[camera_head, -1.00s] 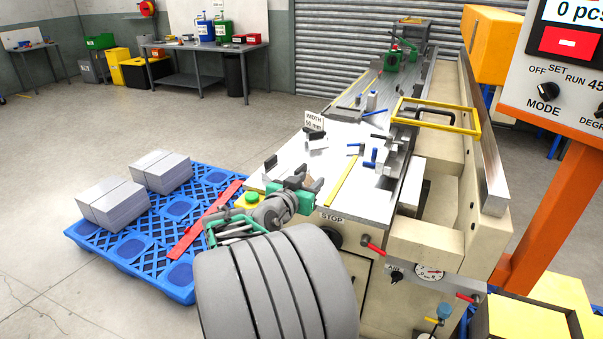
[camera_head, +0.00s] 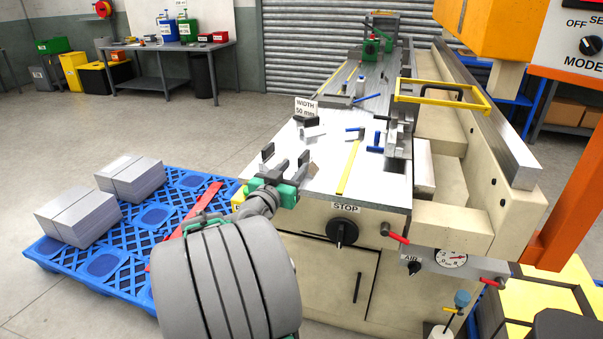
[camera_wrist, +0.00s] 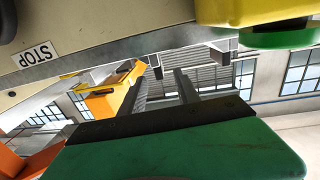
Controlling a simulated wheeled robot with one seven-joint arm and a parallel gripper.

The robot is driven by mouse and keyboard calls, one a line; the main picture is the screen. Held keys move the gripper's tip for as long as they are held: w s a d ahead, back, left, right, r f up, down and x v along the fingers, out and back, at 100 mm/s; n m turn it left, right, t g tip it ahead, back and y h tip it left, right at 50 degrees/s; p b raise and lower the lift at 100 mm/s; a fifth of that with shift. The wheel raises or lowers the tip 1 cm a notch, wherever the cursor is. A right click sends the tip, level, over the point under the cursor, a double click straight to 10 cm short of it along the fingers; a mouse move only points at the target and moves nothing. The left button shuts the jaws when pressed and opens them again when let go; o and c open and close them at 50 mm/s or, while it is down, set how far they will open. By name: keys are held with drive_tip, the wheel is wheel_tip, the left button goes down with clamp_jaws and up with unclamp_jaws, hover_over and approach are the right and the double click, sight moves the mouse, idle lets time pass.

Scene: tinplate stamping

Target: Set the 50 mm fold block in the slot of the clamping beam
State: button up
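My gripper (camera_head: 285,158) is at the front left corner of the machine table (camera_head: 375,190). Its two dark fingers stand apart with nothing between them, and it is open. The wrist view also shows the gripper (camera_wrist: 162,85) with empty space between its fingers. A small light grey block (camera_head: 313,132) lies on the table beyond the gripper, by a sign (camera_head: 306,107) reading "WIDTH 50 mm". I cannot tell which loose block is the 50 mm fold block. Upright metal segments (camera_head: 394,140), seemingly the clamping beam, stand along the table's right side. Their slot is too small to make out.
A yellow frame (camera_head: 443,103) rises over the beam. A yellow rule (camera_head: 349,168) and blue-handled tools (camera_head: 375,144) lie on the table. A STOP knob (camera_head: 343,231) and red levers (camera_head: 397,238) project at the front. A blue pallet (camera_head: 115,275) with sheet stacks is left.

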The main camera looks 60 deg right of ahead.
sight(304, 153)
drive_tip(key=d, duration=0.4)
drive_tip(key=d+p, duration=0.1)
drive_tip(key=d, duration=0.2)
drive_tip(key=shift+w+d+r, duration=0.1)
drive_tip(key=shift+r, duration=0.2)
clamp_jaws()
idle(0.9)
drive_tip(key=shift+r, duration=0.15)
